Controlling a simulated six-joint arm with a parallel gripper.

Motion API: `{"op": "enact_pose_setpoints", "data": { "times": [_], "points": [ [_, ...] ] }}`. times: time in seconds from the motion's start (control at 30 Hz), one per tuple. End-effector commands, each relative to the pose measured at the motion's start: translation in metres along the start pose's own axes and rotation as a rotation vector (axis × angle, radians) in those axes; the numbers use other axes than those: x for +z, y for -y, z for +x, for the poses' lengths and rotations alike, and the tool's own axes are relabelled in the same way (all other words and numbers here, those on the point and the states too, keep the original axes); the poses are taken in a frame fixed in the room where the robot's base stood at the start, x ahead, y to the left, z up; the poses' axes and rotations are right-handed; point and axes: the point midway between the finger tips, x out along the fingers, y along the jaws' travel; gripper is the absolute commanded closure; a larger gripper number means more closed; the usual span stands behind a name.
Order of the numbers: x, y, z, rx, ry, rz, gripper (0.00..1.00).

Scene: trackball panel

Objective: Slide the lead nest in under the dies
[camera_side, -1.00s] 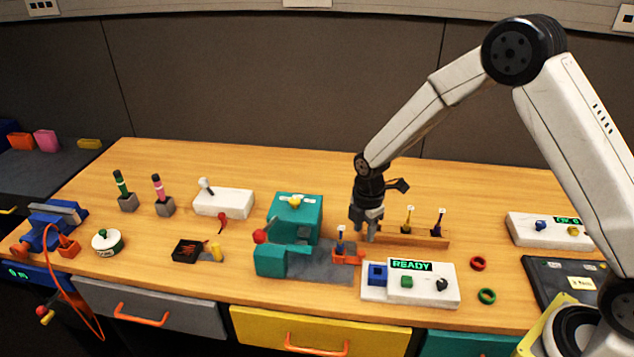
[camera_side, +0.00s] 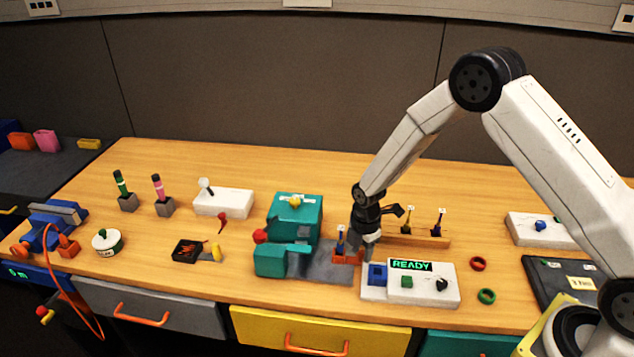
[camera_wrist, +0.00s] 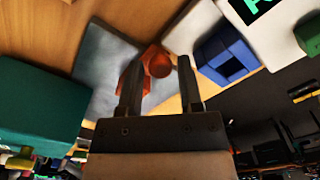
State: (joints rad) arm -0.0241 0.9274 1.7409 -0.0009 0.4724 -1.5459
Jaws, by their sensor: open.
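My gripper (camera_side: 364,256) is open and low, just right of the nest. In the wrist view, the rounded orange end of the nest (camera_wrist: 157,63) lies between the open fingers of my gripper (camera_wrist: 160,78). I cannot tell whether either finger touches it. The teal press (camera_wrist: 40,108) is at the left there.
A white panel reading READY (camera_side: 425,284) with a blue socket (camera_side: 377,274) stands close in front and right of my gripper. A wooden rack (camera_side: 425,241) with upright leads is just behind right. A red-knobbed lever (camera_side: 261,236) rises at the press's left.

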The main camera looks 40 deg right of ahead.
Motion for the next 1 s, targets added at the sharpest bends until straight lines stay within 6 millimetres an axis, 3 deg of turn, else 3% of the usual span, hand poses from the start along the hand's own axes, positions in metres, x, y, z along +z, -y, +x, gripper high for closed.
{"op": "enact_pose_setpoints", "data": {
  "times": [0.1, 0.27, 1.0],
  "points": [
    [0.0000, 0.0000, 0.0000, 0.000, 0.000, 0.000, 0.54],
    [0.0000, 0.0001, -0.0001, 0.000, 0.000, 0.000, 1.00],
    [0.0000, 0.0000, -0.0004, 0.000, 0.000, 0.000, 1.00]
  ]
}}
